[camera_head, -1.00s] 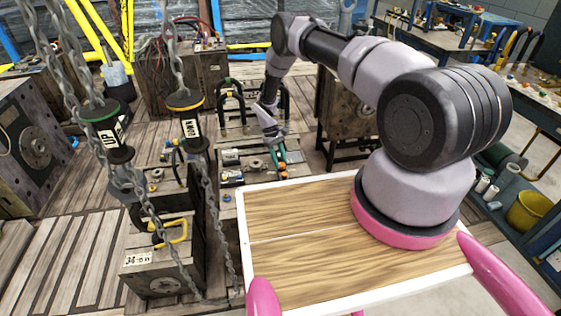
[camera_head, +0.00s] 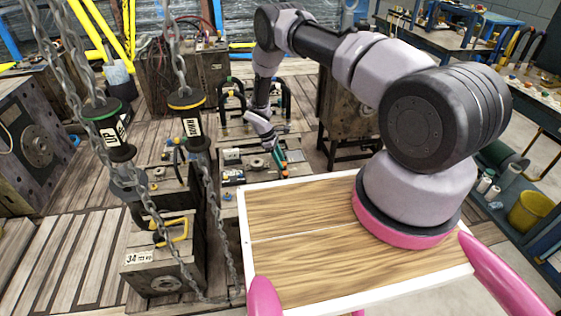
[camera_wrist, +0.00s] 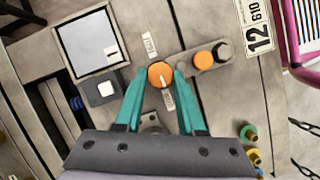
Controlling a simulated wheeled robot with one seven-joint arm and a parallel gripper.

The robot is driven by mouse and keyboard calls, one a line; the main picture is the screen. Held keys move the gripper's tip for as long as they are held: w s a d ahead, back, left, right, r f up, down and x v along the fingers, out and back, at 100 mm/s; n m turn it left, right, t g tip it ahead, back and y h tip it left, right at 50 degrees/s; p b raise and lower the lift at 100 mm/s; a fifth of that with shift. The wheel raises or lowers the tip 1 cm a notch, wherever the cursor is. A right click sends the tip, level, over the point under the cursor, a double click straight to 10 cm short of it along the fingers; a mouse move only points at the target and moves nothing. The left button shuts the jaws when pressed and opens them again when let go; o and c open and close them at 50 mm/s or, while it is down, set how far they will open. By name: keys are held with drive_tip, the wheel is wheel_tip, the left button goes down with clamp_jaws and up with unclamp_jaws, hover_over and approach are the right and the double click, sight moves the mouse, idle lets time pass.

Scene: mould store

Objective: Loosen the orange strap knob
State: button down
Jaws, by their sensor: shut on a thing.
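My gripper (camera_wrist: 159,76) is shut on an orange knob (camera_wrist: 160,74) with a white pointer line, its teal fingers on either side of it. The knob is on the top of a grey mould block, at one end of a rounded metal strap (camera_wrist: 192,64). A second orange round part (camera_wrist: 203,59) and a dark bolt (camera_wrist: 222,50) sit farther along the strap. Small white labels are above and below the held knob; their print is too small to read. In the head view, my gripper (camera_head: 280,160) reaches down to the block, and the knob is mostly hidden.
A framed grey panel (camera_wrist: 91,41) and a small white-topped square part (camera_wrist: 106,89) are left of my fingers. A white number plate (camera_wrist: 255,25) is at the upper right. In the head view, chains (camera_head: 208,200) hang left of my arm, near another mould block (camera_head: 163,262).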

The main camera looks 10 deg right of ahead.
idle(0.4)
drive_tip(key=c, duration=0.5)
unclamp_jaws()
drive_tip(key=v, duration=1)
drive_tip(key=shift+a+r, duration=0.2)
drive_tip(key=shift+r, duration=0.15)
drive_tip(key=shift+w, duration=0.1)
